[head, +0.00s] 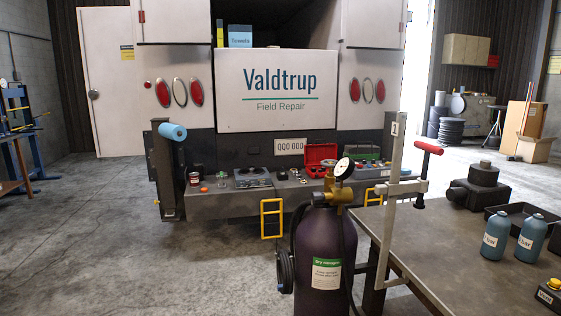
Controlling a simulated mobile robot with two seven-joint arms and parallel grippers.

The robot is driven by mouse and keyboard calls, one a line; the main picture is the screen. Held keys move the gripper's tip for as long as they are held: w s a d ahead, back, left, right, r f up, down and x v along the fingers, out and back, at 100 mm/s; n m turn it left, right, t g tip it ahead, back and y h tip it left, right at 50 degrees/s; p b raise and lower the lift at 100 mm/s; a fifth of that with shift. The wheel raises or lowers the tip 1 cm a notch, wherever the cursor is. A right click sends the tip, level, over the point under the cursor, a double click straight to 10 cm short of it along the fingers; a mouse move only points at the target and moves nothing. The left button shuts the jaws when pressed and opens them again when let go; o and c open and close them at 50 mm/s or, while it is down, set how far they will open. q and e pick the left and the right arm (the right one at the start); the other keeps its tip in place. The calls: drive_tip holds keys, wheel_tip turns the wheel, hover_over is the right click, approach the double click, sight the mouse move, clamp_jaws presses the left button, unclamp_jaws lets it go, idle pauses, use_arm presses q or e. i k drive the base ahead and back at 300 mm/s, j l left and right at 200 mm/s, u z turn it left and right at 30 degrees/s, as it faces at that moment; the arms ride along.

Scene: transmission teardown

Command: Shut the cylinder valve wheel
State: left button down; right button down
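A dark purple gas cylinder (318,245) with a green-and-white "Dry nitrogen" label (326,274) stands upright beside the left edge of the workbench. A brass valve and regulator fitting (338,194) sits on its top, with a round white-faced gauge (343,169) above. A small dark part (319,199) sits at the left of the brass fitting; I cannot tell whether it is the valve wheel or how far it is turned. A black hose hangs from the fitting along the cylinder. Neither of my grippers is in view.
The workbench (447,252) fills the lower right, with a red-handled bar clamp (393,200) at its left edge and two blue bottles (497,235) on top. A black wheel (285,270) shows left of the cylinder. The truck (275,90) stands behind. Floor at left is clear.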

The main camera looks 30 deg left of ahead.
sight(331, 164)
drive_tip(key=u, duration=0.8)
drive_tip(key=i+j, duration=0.15)
drive_tip(key=j, duration=0.2)
drive_tip(key=i+j+z, duration=0.1)
drive_tip(key=j, duration=0.25)
drive_tip(key=i+j+z, duration=0.1)
drive_tip(key=i+j, duration=0.15)
drive_tip(key=j, duration=0.15)
drive_tip(key=i+j, duration=0.1)
drive_tip(key=j, duration=0.25)
drive_tip(key=i+j+z, duration=0.1)
drive_tip(key=j, duration=0.3)
drive_tip(key=i+j, duration=0.2)
drive_tip(key=j, duration=0.2)
drive_tip(key=i+j+z, duration=0.15)
drive_tip(key=j, duration=0.6)
drive_tip(key=i+z, duration=0.05)
